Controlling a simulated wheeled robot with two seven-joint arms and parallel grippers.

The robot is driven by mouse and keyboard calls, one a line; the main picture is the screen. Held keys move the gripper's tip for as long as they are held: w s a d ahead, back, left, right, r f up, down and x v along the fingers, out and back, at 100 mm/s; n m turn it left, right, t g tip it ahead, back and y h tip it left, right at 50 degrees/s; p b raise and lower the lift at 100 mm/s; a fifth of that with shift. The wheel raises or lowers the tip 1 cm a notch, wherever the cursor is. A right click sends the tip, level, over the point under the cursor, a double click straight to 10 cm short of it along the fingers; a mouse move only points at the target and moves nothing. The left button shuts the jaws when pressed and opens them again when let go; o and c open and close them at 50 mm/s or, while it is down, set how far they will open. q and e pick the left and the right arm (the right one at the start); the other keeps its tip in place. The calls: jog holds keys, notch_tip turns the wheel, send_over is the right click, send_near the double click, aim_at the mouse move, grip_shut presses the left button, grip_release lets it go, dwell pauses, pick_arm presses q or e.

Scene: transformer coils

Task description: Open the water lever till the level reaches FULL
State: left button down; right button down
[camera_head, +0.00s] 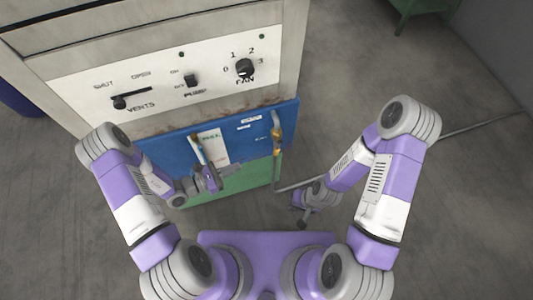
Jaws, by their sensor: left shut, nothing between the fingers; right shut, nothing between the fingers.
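A blue and green panel (240,177) is on the lower front of the cabinet. A white label strip (213,146) with small green lettering, hard to read, is on its blue part. A thin upright part with an orange-brown top (197,147) stands left of the label. A brass-coloured valve or lever with a pipe (276,140) is at the panel's right edge. I cannot tell which part is the water lever, nor the level. My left gripper (230,169) is shut and empty before the panel, below the label. My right gripper (302,222) is shut and empty, low and right of the panel.
The cabinet's white control plate (165,85) carries a VENTS lever (130,96), a PUMP switch (191,80) and a FAN knob (244,68). A pipe or cable (460,128) runs along the floor at right. A green stand (415,10) is far back.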

aim_at(275, 153)
pick_arm(q)
jog(key=b+x, duration=0.2)
jog(key=x, duration=1.1)
jog(key=shift+d+b, duration=0.25)
jog(key=shift+b, duration=0.05)
jog(key=d+h+b, duration=0.1)
jog(key=b, duration=0.1)
jog(key=shift+w+d+f+t+h+b, duration=0.2)
jog(key=shift+d+f+t+h+b, duration=0.1)
jog(key=shift+d+t+h+b, duration=0.1)
